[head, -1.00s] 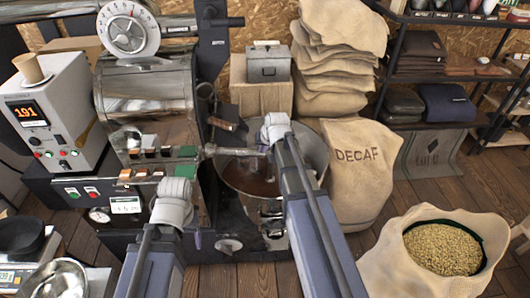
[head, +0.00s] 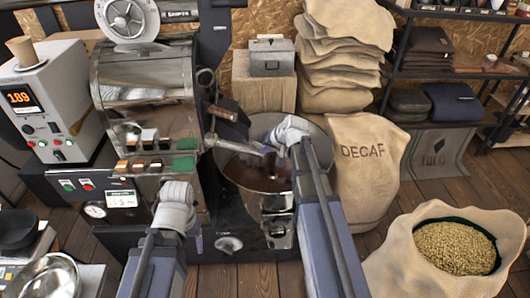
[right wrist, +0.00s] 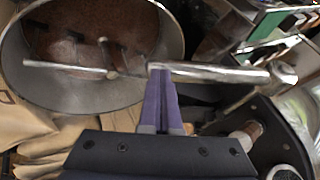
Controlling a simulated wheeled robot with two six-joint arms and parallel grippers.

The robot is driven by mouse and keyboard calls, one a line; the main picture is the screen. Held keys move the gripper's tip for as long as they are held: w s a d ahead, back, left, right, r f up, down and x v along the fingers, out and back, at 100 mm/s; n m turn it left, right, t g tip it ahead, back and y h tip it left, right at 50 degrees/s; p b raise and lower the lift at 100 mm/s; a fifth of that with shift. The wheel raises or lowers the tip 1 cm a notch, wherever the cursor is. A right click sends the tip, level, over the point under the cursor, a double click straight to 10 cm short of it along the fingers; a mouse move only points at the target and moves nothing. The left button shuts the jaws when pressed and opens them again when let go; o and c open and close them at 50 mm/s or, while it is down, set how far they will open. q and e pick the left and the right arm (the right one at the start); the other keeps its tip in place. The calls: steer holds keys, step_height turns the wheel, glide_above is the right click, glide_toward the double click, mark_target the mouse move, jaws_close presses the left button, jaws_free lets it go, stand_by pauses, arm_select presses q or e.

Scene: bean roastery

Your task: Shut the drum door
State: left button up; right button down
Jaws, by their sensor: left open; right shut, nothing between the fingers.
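The roaster's shiny drum (head: 145,95) stands left of centre. I cannot make out clearly which part is its door or how far it is open. A chrome bar (head: 235,145) sticks out from the roaster's front over the round cooling bowl (head: 235,185). It also shows in the right wrist view (right wrist: 215,73). My right gripper (right wrist: 160,72) is shut, its purple fingertips at the near end of this bar; contact is unclear. In the head view my right gripper (head: 273,157) is over the bowl. My left gripper (head: 177,188) is before the roaster's front panel, its fingers mostly hidden.
A control box (head: 55,105) reading 189 stands at the left. A DECAF sack (head: 362,165) is right of the bowl. An open sack of beans (head: 395,255) stands at the front right. Wooden floor (head: 440,195) shows between the sacks and the shelf.

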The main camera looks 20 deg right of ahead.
steer(key=w+a+f+m+t+y+b, duration=0.15)
steer(key=a+f+y+b, duration=0.3)
steer(key=f+b, duration=0.75)
steer(key=w+a+f+m+t+y+b, duration=0.2)
steer(key=a+y+b, duration=0.3)
steer(key=b, duration=1.2)
steer(key=shift+w+a+f+t, duration=0.3)
steer(key=shift+a+f+t, duration=0.35)
steer(key=shift+a, duration=1.65)
steer(key=shift+a+r, duration=0.1)
steer(key=shift+s, duration=0.15)
